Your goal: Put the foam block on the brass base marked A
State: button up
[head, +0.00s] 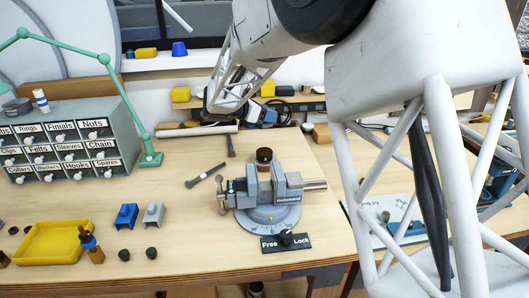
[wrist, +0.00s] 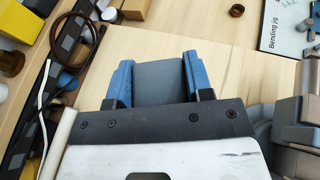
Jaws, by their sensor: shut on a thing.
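My gripper (wrist: 158,80) is shut on a dark grey block (wrist: 160,85), which looks like the foam block. The block sits between the two blue finger pads in the wrist view, above the bare wooden bench. In the head view the arm covers most of the gripper; blue parts (head: 268,114) that seem to be its fingers show near the back rail. A brown round piece (wrist: 11,62) lies at the left edge of the wrist view, with no letter visible.
A grey vise (head: 264,190) on a round base stands mid-bench, with a Free/Lock plate (head: 287,243) in front. A yellow tray (head: 54,243) and labelled drawers (head: 70,145) are at left. A bending jig sheet (wrist: 284,28) is at the wrist view's top right. A cable (wrist: 62,45) lies along the rail.

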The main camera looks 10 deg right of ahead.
aim_at(266, 127)
dwell(0.3)
jog(key=shift+f, duration=2.45)
jog(key=shift+f, duration=0.1)
jog(key=shift+f, duration=2.45)
jog(key=shift+f, duration=0.15)
jog(key=o, duration=0.9)
jog(key=shift+r, duration=0.2)
jog(key=v, duration=1.2)
jog(key=shift+a, duration=0.1)
